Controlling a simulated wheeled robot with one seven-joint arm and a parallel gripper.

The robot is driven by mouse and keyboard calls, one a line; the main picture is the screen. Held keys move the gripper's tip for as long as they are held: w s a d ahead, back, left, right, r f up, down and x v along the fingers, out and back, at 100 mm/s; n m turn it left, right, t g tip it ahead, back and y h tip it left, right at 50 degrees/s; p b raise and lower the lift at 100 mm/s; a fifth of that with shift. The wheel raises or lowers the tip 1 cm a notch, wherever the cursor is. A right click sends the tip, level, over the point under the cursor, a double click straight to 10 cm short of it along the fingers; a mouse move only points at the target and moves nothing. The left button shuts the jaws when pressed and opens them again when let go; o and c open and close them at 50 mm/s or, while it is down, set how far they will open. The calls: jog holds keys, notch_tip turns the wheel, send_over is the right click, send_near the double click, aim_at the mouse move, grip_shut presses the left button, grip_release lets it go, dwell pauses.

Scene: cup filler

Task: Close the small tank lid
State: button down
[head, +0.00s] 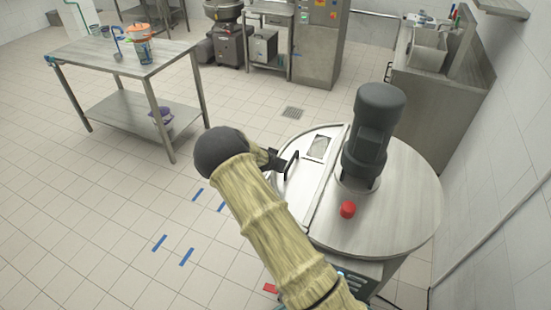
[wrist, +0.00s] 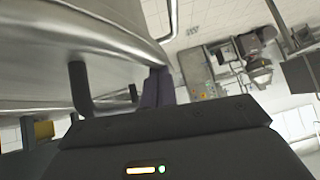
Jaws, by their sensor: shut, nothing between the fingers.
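The tank's small lid (head: 298,185) is the pale steel left part of the round tank top. It lies about level with the fixed right part (head: 405,205); a small gap under it cannot be ruled out. A black bar handle (head: 292,164) stands up at its left side. My gripper (head: 279,163) is shut and empty beside this handle; whether it touches is unclear. In the wrist view the shut fingers (wrist: 160,88) show beyond my dark gripper body, close to the curved steel rim (wrist: 125,35) and a dark handle post (wrist: 85,92). My arm hides the lid's lower left.
A dark motor (head: 373,135) and a red knob (head: 347,209) stand on the fixed top. A steel table (head: 95,60) with utensils is at the upper left. A counter (head: 440,95) stands behind at the right.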

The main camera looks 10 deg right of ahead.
jog(key=shift+f, duration=0.3)
jog(key=shift+s+d, duration=0.15)
jog(key=shift+d, duration=0.05)
jog(key=shift+s+a+r+p, duration=0.1)
jog(key=shift+a+r+p, duration=0.1)
jog(key=shift+a+p, duration=0.1)
jog(key=p+v, duration=0.5)
jog(key=v, duration=0.4)
jog(key=shift+a+r, duration=0.4)
jog(key=shift+d, duration=0.1)
